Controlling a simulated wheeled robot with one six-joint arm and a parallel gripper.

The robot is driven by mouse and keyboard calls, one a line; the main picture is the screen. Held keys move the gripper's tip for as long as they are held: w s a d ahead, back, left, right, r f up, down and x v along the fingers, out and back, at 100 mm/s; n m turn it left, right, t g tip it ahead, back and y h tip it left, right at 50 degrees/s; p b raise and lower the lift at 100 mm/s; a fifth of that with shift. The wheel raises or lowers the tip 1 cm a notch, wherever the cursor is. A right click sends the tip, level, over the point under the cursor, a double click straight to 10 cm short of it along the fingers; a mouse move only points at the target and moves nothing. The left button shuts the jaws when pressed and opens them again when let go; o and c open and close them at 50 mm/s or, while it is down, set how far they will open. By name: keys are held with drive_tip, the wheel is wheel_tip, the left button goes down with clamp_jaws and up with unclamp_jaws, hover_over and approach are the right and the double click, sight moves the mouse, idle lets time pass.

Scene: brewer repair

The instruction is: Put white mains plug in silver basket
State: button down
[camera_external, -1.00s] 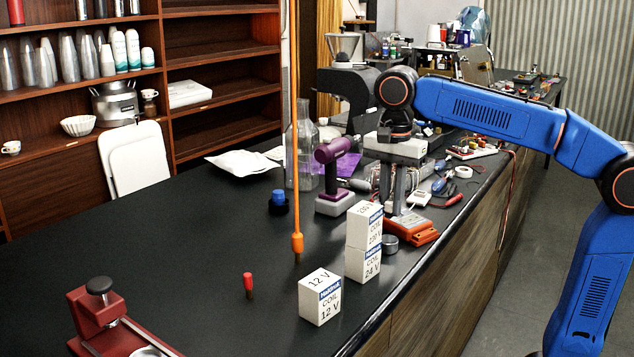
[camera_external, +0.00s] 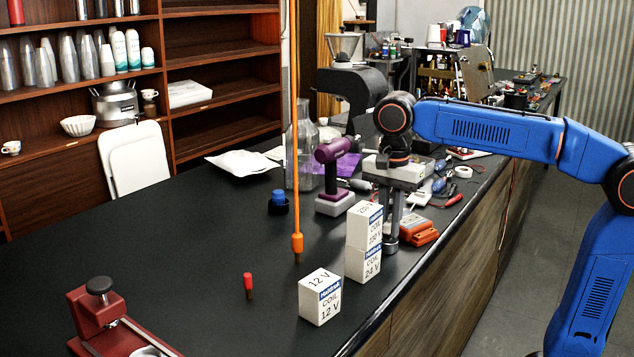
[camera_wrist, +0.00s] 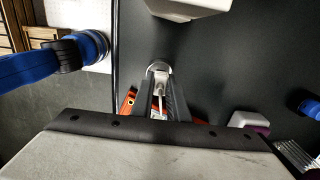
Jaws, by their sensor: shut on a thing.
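My gripper (camera_external: 391,236) points straight down over the counter, its jaws shut on a small pale thing that appears to be the white mains plug (camera_wrist: 157,104). The fingers hide most of it. The silver basket (camera_external: 391,243), a small round metal cup, stands on the counter directly at my fingertips, just right of the stacked coil boxes. In the wrist view, the basket's pale round rim (camera_wrist: 158,67) shows around and beyond the fingertips. I cannot tell whether the plug touches the basket.
The stacked white coil boxes (camera_external: 364,243) stand close left of my gripper. An orange device (camera_external: 417,230) lies close right, near the counter edge. A purple tool (camera_external: 333,178) stands behind left. An orange cord (camera_external: 295,150) hangs farther left.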

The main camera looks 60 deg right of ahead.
sight(390, 221)
drive_tip(key=c, duration=1.6)
unclamp_jaws()
drive_tip(key=shift+c, duration=0.2)
drive_tip(key=shift+r, duration=3.5)
drive_tip(key=s+d+f+n+t, duration=0.2)
drive_tip(key=s+d+f+n, duration=0.6)
drive_tip(key=s+f+n, duration=0.4)
drive_tip(key=s+f+n+t, duration=0.1)
drive_tip(key=s+f+n, duration=0.2)
drive_tip(key=f, duration=0.6)
drive_tip(key=s+d+f+n+t, duration=0.1)
drive_tip(key=s+f+n, duration=0.2)
drive_tip(key=s+f, duration=0.3)
wheel_tip(390, 221, down, 3)
drive_tip(key=shift+d+f+t, duration=0.1)
drive_tip(key=shift+d+t, duration=0.15)
drive_tip(key=shift+t, duration=0.15)
